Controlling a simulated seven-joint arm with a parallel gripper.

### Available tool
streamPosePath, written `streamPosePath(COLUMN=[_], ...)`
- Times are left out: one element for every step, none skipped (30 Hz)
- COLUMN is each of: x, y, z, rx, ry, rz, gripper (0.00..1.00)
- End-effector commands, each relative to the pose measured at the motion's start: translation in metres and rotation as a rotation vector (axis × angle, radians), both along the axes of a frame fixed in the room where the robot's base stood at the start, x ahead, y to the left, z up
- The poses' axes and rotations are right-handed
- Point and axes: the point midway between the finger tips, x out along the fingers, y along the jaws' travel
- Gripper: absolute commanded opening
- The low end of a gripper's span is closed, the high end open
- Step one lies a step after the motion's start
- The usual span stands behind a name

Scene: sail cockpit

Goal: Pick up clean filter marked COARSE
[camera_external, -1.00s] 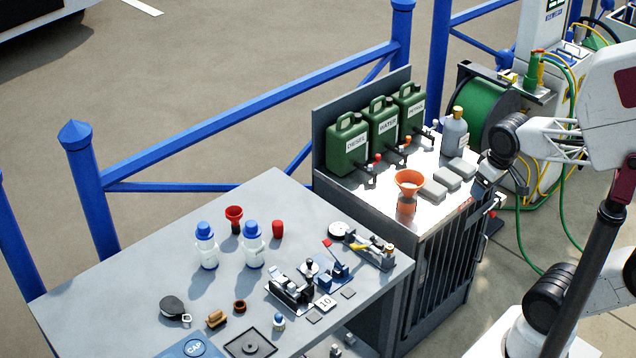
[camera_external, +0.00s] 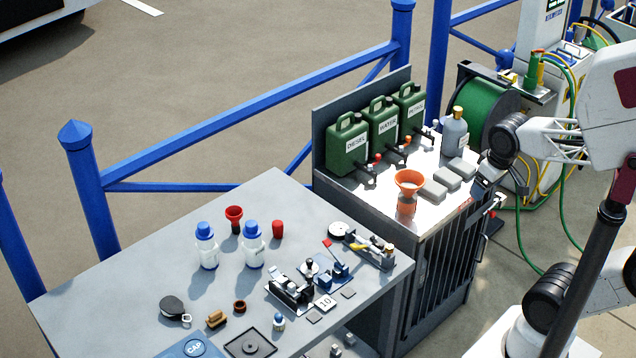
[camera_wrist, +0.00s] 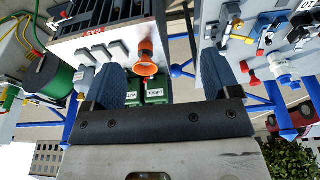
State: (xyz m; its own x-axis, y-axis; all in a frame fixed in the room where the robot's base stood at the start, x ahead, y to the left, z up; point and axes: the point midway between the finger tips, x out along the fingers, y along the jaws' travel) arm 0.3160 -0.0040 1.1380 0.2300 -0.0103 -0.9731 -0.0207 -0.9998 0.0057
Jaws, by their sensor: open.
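No label reading COARSE is legible in either view, so I cannot tell which thing is that filter. Several small unlabelled parts are candidates only by size: flat grey blocks (camera_external: 433,191) lie in a row on the white cabinet top, and they also show in the wrist view (camera_wrist: 101,50). My gripper (camera_external: 480,188) is at the right edge of the cabinet, close to these blocks. In the wrist view my gripper (camera_wrist: 168,76) has its two dark fingers wide apart, with nothing held between them. An orange funnel (camera_wrist: 147,62) shows beyond the fingers.
The orange funnel (camera_external: 408,182) stands on the cabinet's front part. Green cans (camera_external: 347,147) line its back, with a grey bottle (camera_external: 454,133) at right. The grey table (camera_external: 110,285) at left carries blue-capped bottles (camera_external: 206,246), a red funnel (camera_external: 234,217) and small parts. Blue railings (camera_external: 250,105) run behind.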

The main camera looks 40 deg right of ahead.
Motion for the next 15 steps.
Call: streamPosePath(x=[0.0,0.0,0.0,0.0,0.0,0.0,0.001,0.001,0.0,0.0,0.0,0.001,0.001,0.0,0.003], y=[0.0,0.0,0.0,0.0,0.0,0.0,0.0,0.0,0.0,0.0,0.0,0.0,0.0,0.0,0.0], z=[0.0,0.001,0.002,0.004,0.006,0.01,0.014,0.018,0.025,0.03,0.034,0.041,0.047,0.053,0.052], rx=[0.0,0.0,0.0,0.0,0.0,0.0,0.0,0.0,0.0,0.0,0.0,0.0,0.0,0.0,-0.012], ry=[0.0,0.0,0.0,-0.001,-0.001,-0.002,-0.003,-0.004,-0.003,-0.003,-0.003,-0.003,-0.003,-0.003,0.004], rz=[0.0,0.0,0.0,0.0,0.0,0.0,0.0,0.0,0.0,0.0,0.0,0.0,0.0,0.0,0.015], gripper=[0.82,0.82,0.82,0.82,0.82,0.82,0.82,0.82,0.82,0.82,0.82,0.82,0.82,0.82,0.82])
